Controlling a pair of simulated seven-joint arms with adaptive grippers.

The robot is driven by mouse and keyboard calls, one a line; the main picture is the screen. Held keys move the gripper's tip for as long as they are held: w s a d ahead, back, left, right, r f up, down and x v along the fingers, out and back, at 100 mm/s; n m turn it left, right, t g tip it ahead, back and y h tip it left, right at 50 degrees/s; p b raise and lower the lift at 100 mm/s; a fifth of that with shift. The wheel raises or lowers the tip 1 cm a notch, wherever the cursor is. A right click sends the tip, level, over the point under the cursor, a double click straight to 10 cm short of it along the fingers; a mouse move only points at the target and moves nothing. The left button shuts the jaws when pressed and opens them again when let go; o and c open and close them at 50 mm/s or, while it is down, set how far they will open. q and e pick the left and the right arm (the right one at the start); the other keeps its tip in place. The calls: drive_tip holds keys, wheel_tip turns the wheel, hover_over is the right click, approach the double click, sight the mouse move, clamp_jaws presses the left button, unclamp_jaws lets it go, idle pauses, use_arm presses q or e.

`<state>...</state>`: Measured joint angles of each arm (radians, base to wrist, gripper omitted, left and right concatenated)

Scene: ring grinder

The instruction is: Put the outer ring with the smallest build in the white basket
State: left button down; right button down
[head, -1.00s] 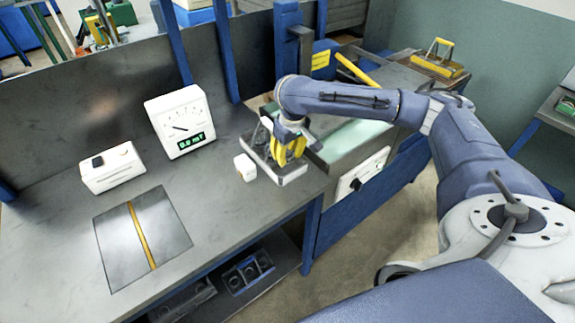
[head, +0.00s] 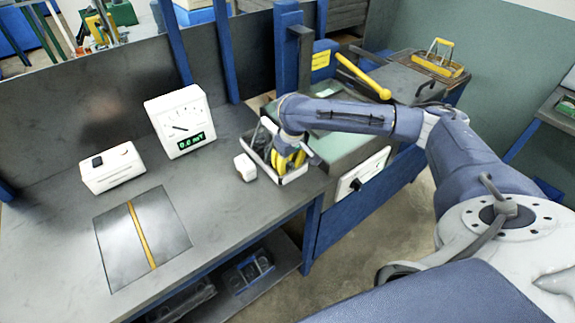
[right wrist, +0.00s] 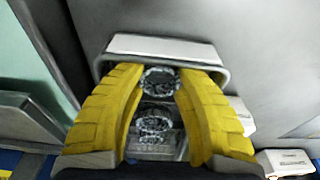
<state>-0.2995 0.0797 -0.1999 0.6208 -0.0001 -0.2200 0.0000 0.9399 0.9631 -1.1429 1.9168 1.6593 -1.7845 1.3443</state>
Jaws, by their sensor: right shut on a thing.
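The white basket (head: 294,177) stands near the right end of the grey bench; its rim also shows in the right wrist view (right wrist: 165,46). My right gripper (head: 287,163), with yellow fingers, points down into it. In the right wrist view its fingers (right wrist: 160,84) are shut on a shiny metal ring (right wrist: 160,76), which sits between the fingertips inside the rim. A second metal ring (right wrist: 154,126) shows lower between the fingers. Their relative sizes are hard to judge. My left gripper is not in view.
A small white block (head: 245,167) stands just left of the basket. A white dial gauge (head: 182,122) and a white box (head: 112,167) stand further left. A dark plate with a yellow stripe (head: 142,236) lies in front. A machine with a yellow handle (head: 363,77) is behind the arm.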

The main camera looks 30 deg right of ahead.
drive_tip(key=c, duration=1)
unclamp_jaws()
drive_tip(key=shift+f, duration=0.1)
wheel_tip(320, 180, up, 12)
drive_tip(key=s, duration=0.1)
drive_tip(key=shift+s, duration=0.4)
drive_tip(key=shift+d, duration=0.1)
